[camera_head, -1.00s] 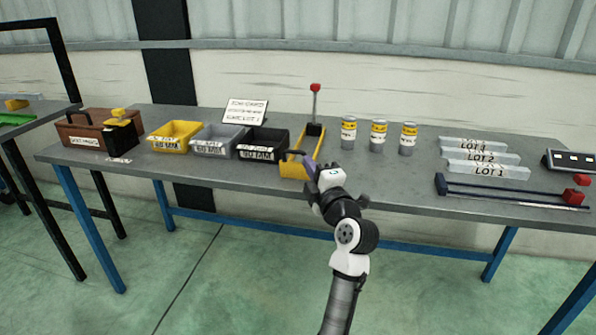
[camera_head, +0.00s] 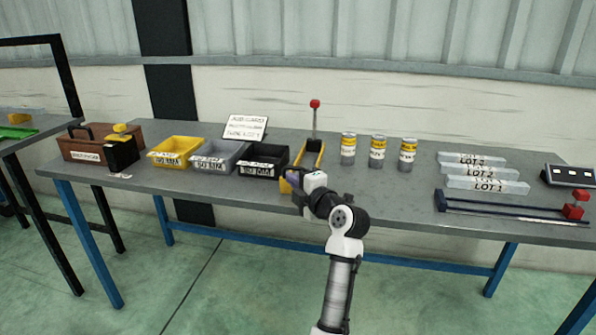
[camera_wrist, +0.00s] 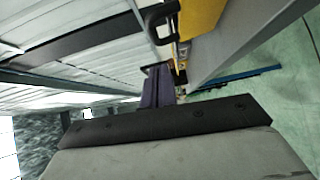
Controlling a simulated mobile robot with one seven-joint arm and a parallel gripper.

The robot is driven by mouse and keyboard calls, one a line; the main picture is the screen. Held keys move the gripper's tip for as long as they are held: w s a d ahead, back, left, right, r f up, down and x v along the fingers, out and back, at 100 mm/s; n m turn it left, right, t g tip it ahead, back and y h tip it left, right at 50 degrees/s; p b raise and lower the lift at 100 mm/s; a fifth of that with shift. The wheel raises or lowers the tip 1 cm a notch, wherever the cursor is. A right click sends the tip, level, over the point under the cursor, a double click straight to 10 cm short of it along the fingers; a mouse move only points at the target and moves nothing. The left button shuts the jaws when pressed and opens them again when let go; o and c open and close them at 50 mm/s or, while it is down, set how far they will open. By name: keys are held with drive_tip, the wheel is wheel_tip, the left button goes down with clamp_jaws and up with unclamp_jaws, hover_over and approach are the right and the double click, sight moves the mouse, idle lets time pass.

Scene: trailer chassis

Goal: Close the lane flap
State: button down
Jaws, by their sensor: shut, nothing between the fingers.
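The yellow lane (camera_head: 320,160) lies front to back on the grey bench, with a dark block at its far end. The yellow front panel (camera_head: 285,185), apparently the flap, is mostly hidden behind my gripper (camera_head: 292,178). In the wrist view a yellow panel (camera_wrist: 201,14) with a black loop handle (camera_wrist: 153,22) shows at the top. My gripper's purple fingers (camera_wrist: 158,80) are shut and empty, close below the handle. I cannot tell whether they touch the panel, or how far the flap is open.
A red-knobbed lever (camera_head: 314,104) stands behind the lane. A black bin (camera_head: 262,160) sits close on the left, with grey (camera_head: 217,157) and yellow (camera_head: 175,152) bins beyond. Three cans (camera_head: 378,151) stand to the right. Bare bench lies in front of the cans.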

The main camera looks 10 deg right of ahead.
sight(293, 168)
drive_tip(key=shift+w+d+f+p, duration=0.1)
drive_tip(key=shift+w+d+p, duration=0.2)
drive_tip(key=shift+w, duration=0.4)
drive_tip(key=shift+w+d+p, duration=0.1)
drive_tip(key=shift+w+d, duration=0.25)
drive_tip(key=shift+w, duration=0.35)
drive_tip(key=shift+w+d+r+m+g+b, duration=0.15)
drive_tip(key=shift+w+r+m+g, duration=0.05)
drive_tip(key=shift+w+m+g, duration=0.2)
drive_tip(key=shift+w+d+r+m+g+b, duration=0.2)
drive_tip(key=shift+w+m, duration=0.1)
drive_tip(key=shift+w, duration=0.15)
drive_tip(key=shift+s+a, duration=0.1)
drive_tip(key=shift+a, duration=0.1)
